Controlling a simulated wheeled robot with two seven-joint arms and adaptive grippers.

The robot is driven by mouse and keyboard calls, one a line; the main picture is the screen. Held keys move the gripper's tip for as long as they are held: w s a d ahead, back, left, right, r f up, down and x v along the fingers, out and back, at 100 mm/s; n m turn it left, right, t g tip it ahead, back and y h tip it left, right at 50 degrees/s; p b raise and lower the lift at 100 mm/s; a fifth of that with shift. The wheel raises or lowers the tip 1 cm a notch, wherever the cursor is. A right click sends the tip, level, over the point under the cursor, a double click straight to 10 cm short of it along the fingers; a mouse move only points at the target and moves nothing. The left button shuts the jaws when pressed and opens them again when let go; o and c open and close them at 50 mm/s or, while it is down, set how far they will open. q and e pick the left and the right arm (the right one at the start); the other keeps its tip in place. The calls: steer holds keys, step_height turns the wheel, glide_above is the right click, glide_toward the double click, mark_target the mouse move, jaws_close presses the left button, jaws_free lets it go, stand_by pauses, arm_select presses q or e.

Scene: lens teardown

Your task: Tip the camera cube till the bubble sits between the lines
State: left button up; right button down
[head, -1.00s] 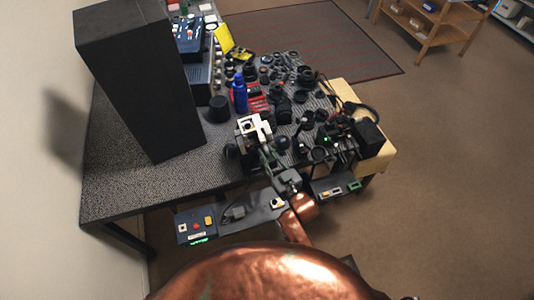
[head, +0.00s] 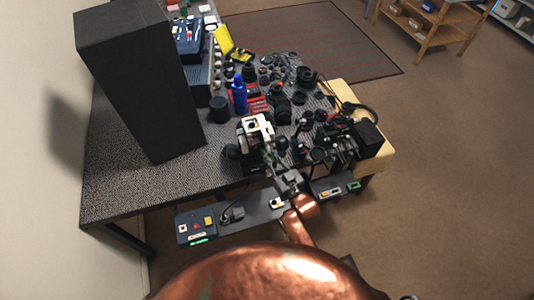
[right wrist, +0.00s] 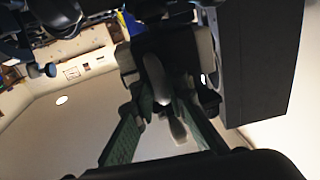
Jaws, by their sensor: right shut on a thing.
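The camera cube (head: 257,124) is a small white-and-black block near the front edge of the dark table. My right gripper (head: 268,152) reaches it from the front. In the right wrist view, the green-padded fingers of my right gripper (right wrist: 165,105) close on a grey rounded part (right wrist: 156,78) between pale blocks, which looks like part of the camera cube. The cube seems slightly tilted. The bubble and its lines are too small or hidden to make out. My left gripper is not in view.
A tall black box (head: 140,80) stands left of the cube. A blue bottle (head: 239,93), a dark cup (head: 219,109) and several lens parts crowd the table behind it. Dark equipment with a green light (head: 323,142) stands close on the right. The front-left tabletop (head: 130,180) is clear.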

steer(key=shift+f, duration=0.25)
steer(key=c, duration=2)
jaws_free()
steer(key=shift+s, duration=0.1)
steer(key=shift+o, duration=0.3)
steer(key=v, duration=1.1)
steer(key=shift+s+d, duration=0.25)
steer(key=shift+s, duration=0.05)
